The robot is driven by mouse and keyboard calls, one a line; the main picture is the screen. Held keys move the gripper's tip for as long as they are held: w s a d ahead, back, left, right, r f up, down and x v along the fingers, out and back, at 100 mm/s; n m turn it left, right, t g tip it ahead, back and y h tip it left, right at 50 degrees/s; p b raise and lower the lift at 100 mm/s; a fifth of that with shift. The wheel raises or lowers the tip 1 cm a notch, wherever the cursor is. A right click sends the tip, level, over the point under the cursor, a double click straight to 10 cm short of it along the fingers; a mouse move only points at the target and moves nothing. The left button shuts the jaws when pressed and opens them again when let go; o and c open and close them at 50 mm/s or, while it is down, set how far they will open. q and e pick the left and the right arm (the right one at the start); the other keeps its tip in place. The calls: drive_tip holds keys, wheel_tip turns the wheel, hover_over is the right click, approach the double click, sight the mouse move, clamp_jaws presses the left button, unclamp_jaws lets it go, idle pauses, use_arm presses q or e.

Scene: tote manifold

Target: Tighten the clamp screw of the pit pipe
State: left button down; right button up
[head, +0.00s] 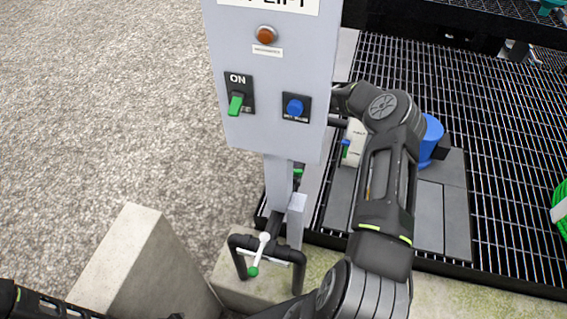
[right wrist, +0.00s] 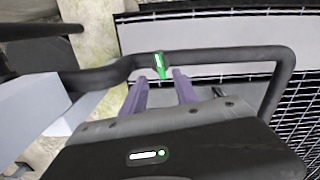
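In the right wrist view a black pipe (right wrist: 215,56) runs across the picture and bends down at the right. A small green piece (right wrist: 160,65), which looks like the clamp screw's handle, stands at this pipe. My right gripper (right wrist: 160,78) is open, its two purple fingers apart with the green piece between and just beyond their tips. Contact cannot be told. In the head view my right arm reaches up beside the grey control box, and its fingers are hidden. My left gripper is not in view; only a dark part of my left arm shows at the bottom left.
The grey control box (head: 268,75) carries a green ON switch (head: 236,103), a blue knob (head: 295,107) and an orange lamp (head: 265,35). Below it stands a black pipe frame with a white, green-tipped lever (head: 262,250). A metal grating (head: 510,150) and a concrete block (head: 135,260) flank it.

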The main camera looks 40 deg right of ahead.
sight(295, 170)
drive_tip(key=shift+s, duration=0.15)
drive_tip(key=shift+f+p, duration=0.5)
drive_tip(key=shift+f, duration=3.4)
drive_tip(key=shift+c, duration=0.4)
clamp_jaws()
drive_tip(key=shift+d, duration=0.1)
